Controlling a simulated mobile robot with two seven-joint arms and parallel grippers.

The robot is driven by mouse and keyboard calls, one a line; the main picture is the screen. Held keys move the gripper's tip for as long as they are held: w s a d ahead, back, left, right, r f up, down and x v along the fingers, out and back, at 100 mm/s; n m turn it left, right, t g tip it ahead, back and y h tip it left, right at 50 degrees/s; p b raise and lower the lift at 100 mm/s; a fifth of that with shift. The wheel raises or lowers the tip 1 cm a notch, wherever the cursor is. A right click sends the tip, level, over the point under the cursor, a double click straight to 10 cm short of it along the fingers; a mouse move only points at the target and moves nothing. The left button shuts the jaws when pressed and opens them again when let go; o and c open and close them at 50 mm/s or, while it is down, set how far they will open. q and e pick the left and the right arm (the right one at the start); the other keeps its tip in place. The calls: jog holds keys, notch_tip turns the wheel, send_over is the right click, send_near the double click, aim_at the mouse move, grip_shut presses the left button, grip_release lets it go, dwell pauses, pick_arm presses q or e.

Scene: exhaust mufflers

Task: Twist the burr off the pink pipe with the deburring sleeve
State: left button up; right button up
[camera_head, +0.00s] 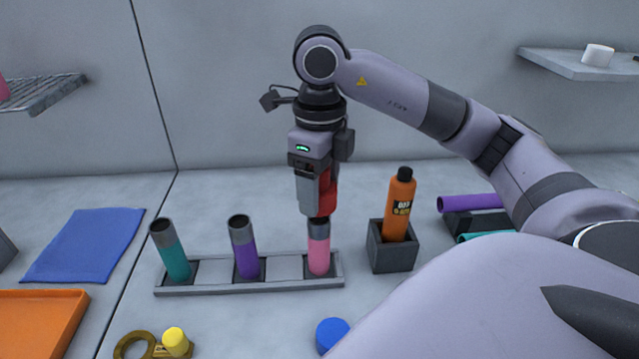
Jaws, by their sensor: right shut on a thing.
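The pink pipe (319,258) stands upright in the right-hand place of a grey rack (215,288). Its top end is bare grey metal. My right gripper (317,200) points straight down above this pipe and is shut on a red piece (328,192), which I take to be the deburring sleeve. The gripper's finger hides part of the sleeve. The sleeve's lower end is at the pipe's top; I cannot tell how far it sits over it. The burr cannot be made out. My left gripper is not in view.
A teal pipe (173,255) and a purple pipe (244,252) lean in the same rack. An orange bottle (398,210) stands in a grey holder (392,257) just right of the pink pipe. A blue cloth (88,243) and an orange tray (35,320) lie left.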

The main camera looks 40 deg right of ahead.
jog(key=shift+r+p, duration=1.45)
jog(key=shift+r, duration=0.25)
jog(key=shift+f, duration=0.1)
